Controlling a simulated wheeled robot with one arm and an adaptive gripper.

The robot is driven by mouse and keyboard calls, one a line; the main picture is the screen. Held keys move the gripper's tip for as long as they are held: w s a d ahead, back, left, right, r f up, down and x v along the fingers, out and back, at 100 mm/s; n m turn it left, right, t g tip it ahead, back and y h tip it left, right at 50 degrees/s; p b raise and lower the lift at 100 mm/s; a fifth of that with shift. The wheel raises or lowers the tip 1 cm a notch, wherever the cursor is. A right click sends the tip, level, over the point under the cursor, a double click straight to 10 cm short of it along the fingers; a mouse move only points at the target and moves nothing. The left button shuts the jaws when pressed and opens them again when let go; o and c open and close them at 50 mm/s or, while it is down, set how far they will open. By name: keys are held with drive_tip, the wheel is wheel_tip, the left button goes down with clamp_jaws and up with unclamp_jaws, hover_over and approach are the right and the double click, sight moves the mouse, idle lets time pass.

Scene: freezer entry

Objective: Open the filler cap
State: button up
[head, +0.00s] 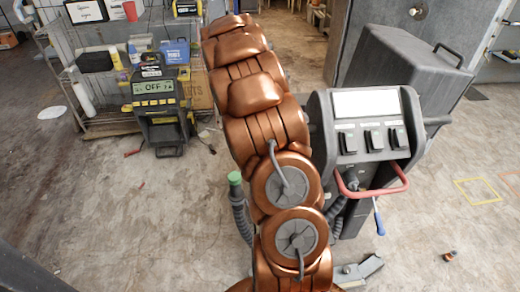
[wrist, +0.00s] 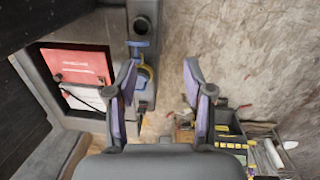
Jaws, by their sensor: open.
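I cannot make out a filler cap for certain. In the head view a green cap-like end (head: 235,178) tops a grey ribbed hose beside my copper arm; I cannot tell what it belongs to. A grey machine (head: 425,130) with a white panel, dark switches and a red bar handle (head: 372,190) stands right of my arm. In the wrist view my gripper (wrist: 160,75) is open and empty, its purple-lined fingers apart. Beyond the left finger is a grey upright part with a dark round opening (wrist: 142,25), a blue piece (wrist: 140,43) and a yellow ring (wrist: 147,72).
A wire cage cart (head: 100,115) and a black-yellow unit reading OFF (head: 155,100) stand at left. A small orange-black item (head: 450,255) lies on open floor.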

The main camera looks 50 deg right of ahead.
drive_tip(key=shift+m+t+y, duration=0.3)
drive_tip(key=shift+m+t, duration=0.1)
drive_tip(key=shift+m, duration=0.1)
drive_tip(key=w+d+f, duration=0.1)
drive_tip(key=d+f, duration=0.2)
drive_tip(key=d, duration=0.1)
drive_tip(key=d+f, duration=0.4)
drive_tip(key=w+d+f+b, duration=0.1)
drive_tip(key=d+f, duration=0.2)
drive_tip(key=f, duration=0.1)
drive_tip(key=shift+w+d+f, duration=0.1)
drive_tip(key=shift+w+d, duration=0.2)
drive_tip(key=shift+d, duration=0.1)
drive_tip(key=shift+f+p, duration=1.05)
drive_tip(key=shift+f, duration=2.85)
drive_tip(key=shift+c, duration=0.3)
clamp_jaws()
